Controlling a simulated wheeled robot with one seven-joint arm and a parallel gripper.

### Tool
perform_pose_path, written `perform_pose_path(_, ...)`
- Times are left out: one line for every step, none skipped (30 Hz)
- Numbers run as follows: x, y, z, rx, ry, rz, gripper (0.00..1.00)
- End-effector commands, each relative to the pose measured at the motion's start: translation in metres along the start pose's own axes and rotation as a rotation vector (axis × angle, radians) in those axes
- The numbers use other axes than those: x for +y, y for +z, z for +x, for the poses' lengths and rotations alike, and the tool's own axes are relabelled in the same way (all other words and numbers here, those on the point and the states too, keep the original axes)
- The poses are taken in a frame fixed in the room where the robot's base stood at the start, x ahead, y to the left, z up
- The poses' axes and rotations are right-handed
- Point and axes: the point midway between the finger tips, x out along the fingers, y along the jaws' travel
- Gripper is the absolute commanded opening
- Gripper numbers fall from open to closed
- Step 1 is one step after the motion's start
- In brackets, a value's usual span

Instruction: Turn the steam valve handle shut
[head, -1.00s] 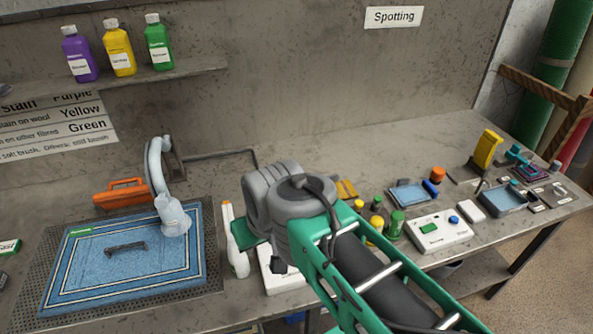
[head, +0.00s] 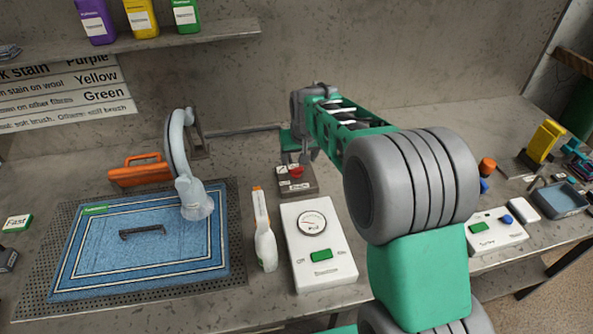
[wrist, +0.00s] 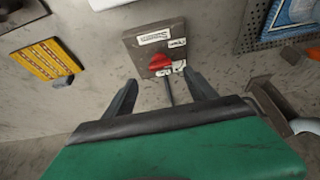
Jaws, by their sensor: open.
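The steam valve has a red handle (head: 296,172) on a small grey-brown box (head: 305,190) that stands on the bench behind the white gauge unit. In the wrist view the red handle (wrist: 160,62) sits on the box (wrist: 135,45) between white labels, with a thin pipe running from it between my fingers. My gripper (wrist: 163,80) is open and empty, its two fingers spread to either side of the pipe, just short of the handle. In the head view my gripper (head: 303,155) is beside and behind the valve, partly hidden by my arm. The label wording is unreadable.
The white gauge unit (head: 320,262) stands in front of the valve, with a white spray bottle (head: 264,235) to its left. A blue rug piece (head: 130,262) lies on a perforated board. A curved steam nozzle (head: 180,150) stands over it. A shelf (head: 130,48) hangs above.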

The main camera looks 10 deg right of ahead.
Motion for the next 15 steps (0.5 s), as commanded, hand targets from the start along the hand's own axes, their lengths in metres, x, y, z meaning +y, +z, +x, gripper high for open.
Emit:
perform_pose_path(0.0, 0.0, 0.005, -0.004, 0.0, -0.001, 0.65)
perform_pose_path(-0.001, 0.0, 0.009, -0.004, 0.0, -0.001, 0.65)
perform_pose_path(-0.001, 0.001, 0.016, -0.005, -0.001, -0.001, 0.65)
perform_pose_path(-0.001, 0.001, 0.022, -0.006, -0.001, -0.002, 0.65)
perform_pose_path(-0.001, 0.0, 0.028, -0.004, -0.001, -0.002, 0.65)
perform_pose_path(-0.002, 0.0, 0.036, -0.005, -0.001, -0.002, 0.65)
perform_pose_path(-0.002, 0.0, 0.042, -0.004, -0.001, -0.002, 0.65)
perform_pose_path(-0.002, 0.001, 0.047, -0.005, -0.001, -0.003, 0.65)
perform_pose_path(-0.002, 0.0, 0.054, -0.003, -0.001, -0.003, 0.65)
perform_pose_path(-0.002, 0.0, 0.058, -0.003, -0.001, -0.003, 0.65)
perform_pose_path(-0.002, 0.0, 0.062, -0.003, -0.001, -0.003, 0.65)
perform_pose_path(-0.002, 0.0, 0.066, -0.002, -0.001, -0.003, 0.65)
perform_pose_path(-0.003, 0.0, 0.068, -0.001, -0.002, -0.003, 0.65)
perform_pose_path(-0.003, -0.001, 0.069, 0.0, -0.002, -0.003, 0.65)
perform_pose_path(-0.003, -0.001, 0.07, 0.001, -0.002, -0.003, 0.65)
